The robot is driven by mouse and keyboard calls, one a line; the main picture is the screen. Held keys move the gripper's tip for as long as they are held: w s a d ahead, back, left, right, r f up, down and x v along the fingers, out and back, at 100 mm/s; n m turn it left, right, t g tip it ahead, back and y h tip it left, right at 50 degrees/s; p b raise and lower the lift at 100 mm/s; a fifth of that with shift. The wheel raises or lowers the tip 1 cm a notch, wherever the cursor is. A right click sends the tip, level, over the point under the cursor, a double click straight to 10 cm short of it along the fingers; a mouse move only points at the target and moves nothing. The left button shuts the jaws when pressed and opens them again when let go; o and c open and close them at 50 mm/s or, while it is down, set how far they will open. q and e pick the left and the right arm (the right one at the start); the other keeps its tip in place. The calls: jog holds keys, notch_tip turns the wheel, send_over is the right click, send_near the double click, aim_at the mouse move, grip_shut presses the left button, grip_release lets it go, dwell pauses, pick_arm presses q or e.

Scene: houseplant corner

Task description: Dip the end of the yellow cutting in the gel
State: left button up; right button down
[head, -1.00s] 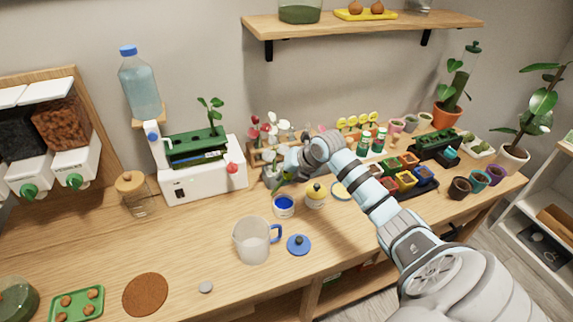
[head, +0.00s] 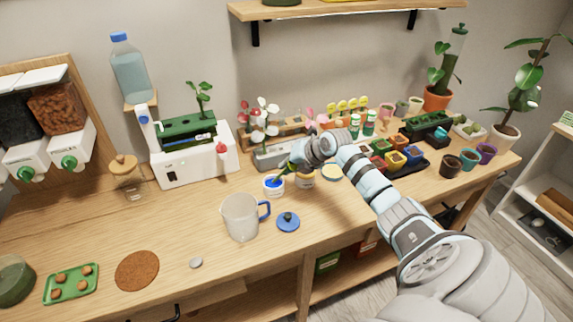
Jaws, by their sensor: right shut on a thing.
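The open white jar (head: 274,191) of blue gel (head: 270,182) stands on the bench near the middle. Its blue lid (head: 288,223) lies on the bench in front. My right gripper (head: 299,156) is just behind and right of the jar, shut on a green cutting (head: 284,172). The cutting slants down to the left, and its lower end is at the jar's mouth over the blue gel. I cannot tell whether it touches the gel. No yellow mark shows on the cutting; the gripper hides part of it. My left gripper is out of view.
A clear jug (head: 240,218) stands left of the lid. A second jar (head: 305,179) is close right of the gel, partly hidden by my gripper. A white machine (head: 193,163) is behind left. Coloured pots (head: 397,159) stand right.

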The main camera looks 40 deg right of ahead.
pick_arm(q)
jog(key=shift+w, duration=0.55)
pick_arm(e)
jog(key=shift+w+f, duration=0.25)
jog(key=shift+w, duration=0.05)
pick_arm(q)
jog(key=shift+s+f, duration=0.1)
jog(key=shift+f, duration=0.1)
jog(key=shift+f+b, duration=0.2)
jog(key=shift+b, duration=0.2)
pick_arm(e)
jog(key=shift+f, duration=0.35)
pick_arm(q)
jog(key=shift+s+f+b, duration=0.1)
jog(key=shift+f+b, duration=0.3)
pick_arm(e)
jog(key=shift+f, duration=0.2)
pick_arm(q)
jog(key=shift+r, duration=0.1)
pick_arm(e)
jog(key=shift+r, duration=0.1)
pick_arm(q)
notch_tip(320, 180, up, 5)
jog(key=p, duration=0.5)
pick_arm(e)
notch_tip(320, 180, up, 7)
